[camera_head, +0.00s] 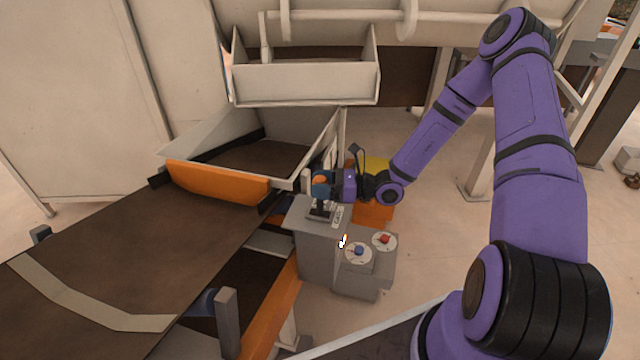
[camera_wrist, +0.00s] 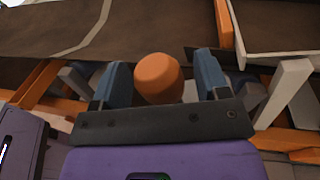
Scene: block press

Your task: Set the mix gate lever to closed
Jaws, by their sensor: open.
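The mix gate lever has an orange knob (camera_head: 320,181) above a dark base (camera_head: 319,211) on a grey pedestal (camera_head: 318,255). A small label beside the base is too small to read. My gripper (camera_head: 322,186) is at the knob, reaching in from the right. In the wrist view, the orange knob (camera_wrist: 159,80) sits between the two blue fingers of my gripper (camera_wrist: 161,64). The fingers are open, with a gap visible on both sides of the knob. The lever's shaft is mostly hidden, and I cannot tell its setting.
A lower grey box carries a blue button (camera_head: 359,251) and a red button (camera_head: 384,239). A conveyor belt (camera_head: 110,265) and an orange-edged hopper (camera_head: 218,183) lie left of the pedestal. A yellow and orange object (camera_head: 373,213) stands behind my wrist. Open floor lies to the right.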

